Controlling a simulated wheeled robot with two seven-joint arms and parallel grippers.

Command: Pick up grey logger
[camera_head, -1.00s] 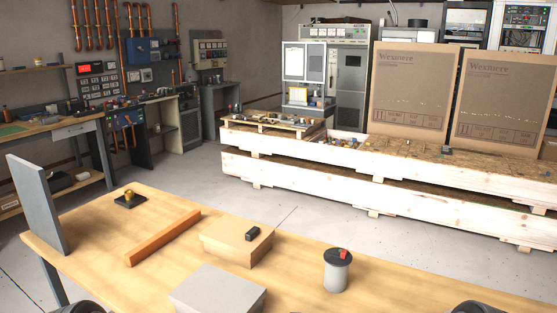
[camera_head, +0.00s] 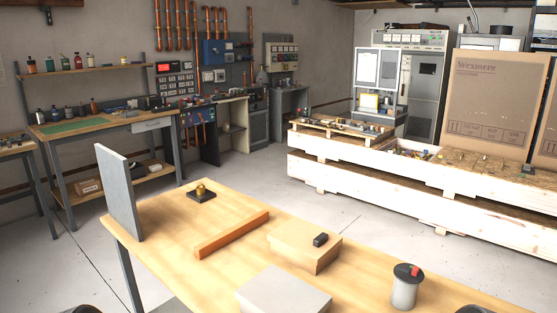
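A small dark grey box (camera_head: 320,240), which may be the grey logger, lies on top of a tan block (camera_head: 304,251) on the wooden table. A grey cylinder (camera_head: 404,292) with a dark top and a small red piece (camera_head: 414,271) on it stands to the right. Only dark rounded bits of my arms show at the bottom edge, at left and right. Neither gripper's fingers can be seen, and nothing touches the dark grey box.
The wooden table (camera_head: 170,222) also bears an upright grey panel (camera_head: 120,195), an orange bar (camera_head: 232,235), a dark plate with a brass knob (camera_head: 202,193) and a light grey block (camera_head: 283,294). A wooden crate (camera_head: 350,176) stands behind. Open floor lies between.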

